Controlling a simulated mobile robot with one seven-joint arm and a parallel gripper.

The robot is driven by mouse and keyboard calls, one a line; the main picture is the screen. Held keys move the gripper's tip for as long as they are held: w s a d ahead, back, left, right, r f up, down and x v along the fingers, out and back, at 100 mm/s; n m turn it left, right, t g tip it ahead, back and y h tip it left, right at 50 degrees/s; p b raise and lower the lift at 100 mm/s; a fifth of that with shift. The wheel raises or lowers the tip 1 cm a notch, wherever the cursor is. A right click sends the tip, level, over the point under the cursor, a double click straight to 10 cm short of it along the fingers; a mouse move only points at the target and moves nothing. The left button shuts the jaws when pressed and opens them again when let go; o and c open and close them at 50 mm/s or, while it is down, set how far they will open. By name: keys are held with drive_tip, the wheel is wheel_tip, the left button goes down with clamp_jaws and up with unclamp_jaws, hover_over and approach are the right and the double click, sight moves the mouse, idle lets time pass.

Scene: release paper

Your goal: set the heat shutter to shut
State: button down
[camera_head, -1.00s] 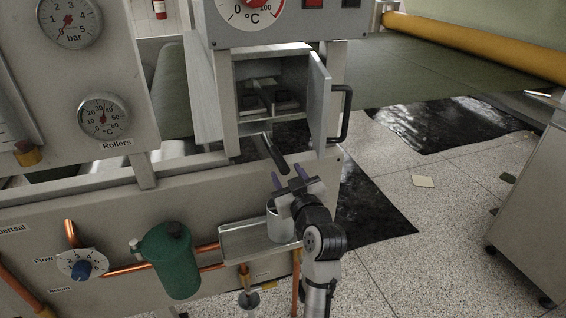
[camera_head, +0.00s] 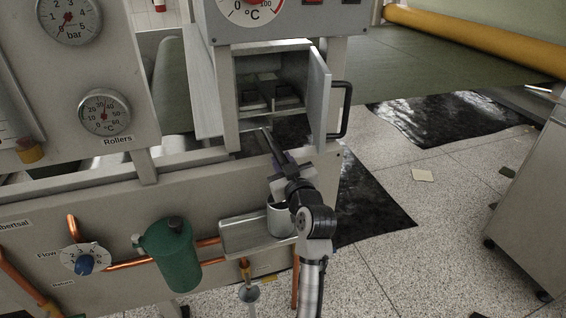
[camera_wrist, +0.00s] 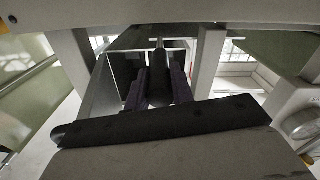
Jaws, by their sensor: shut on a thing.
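A dark bar (camera_head: 267,143) slants out from under the small open cabinet (camera_head: 272,90); it looks like the heat shutter's lever, though no label on it can be read. My gripper (camera_head: 282,161) is at the bar's near end, below the cabinet. In the wrist view the dark bar (camera_wrist: 158,76) runs lengthwise between my two purple fingers, which are shut on it. The grip hides the bar's near end. The shutter plate itself I cannot make out.
The cabinet door (camera_head: 319,98) stands open with a black handle (camera_head: 347,110) to the right of my gripper. A metal cup (camera_head: 279,218), a small ledge (camera_head: 242,236) and a green canister (camera_head: 172,257) are below and left.

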drive_tip(key=shift+w+d+f+b, duration=0.1)
drive_tip(key=shift+d+b, duration=0.2)
drive_tip(key=shift+d, duration=0.1)
drive_tip(key=w+d+b, duration=0.3)
drive_tip(key=d+b, duration=0.2)
drive_tip(key=d, duration=0.6)
drive_tip(key=shift+w+d+r, duration=0.2)
drive_tip(key=shift+w+d, duration=0.1)
drive_tip(key=shift+w, duration=0.05)
drive_tip(key=c, duration=1.2)
unclamp_jaws()
drive_tip(key=shift+w+d+f, duration=0.1)
drive_tip(key=shift+d, duration=0.1)
drive_tip(key=shift+a, duration=0.1)
drive_tip(key=b+v, duration=0.2)
drive_tip(key=v, duration=1.2)
drive_tip(key=shift+b, duration=0.35)
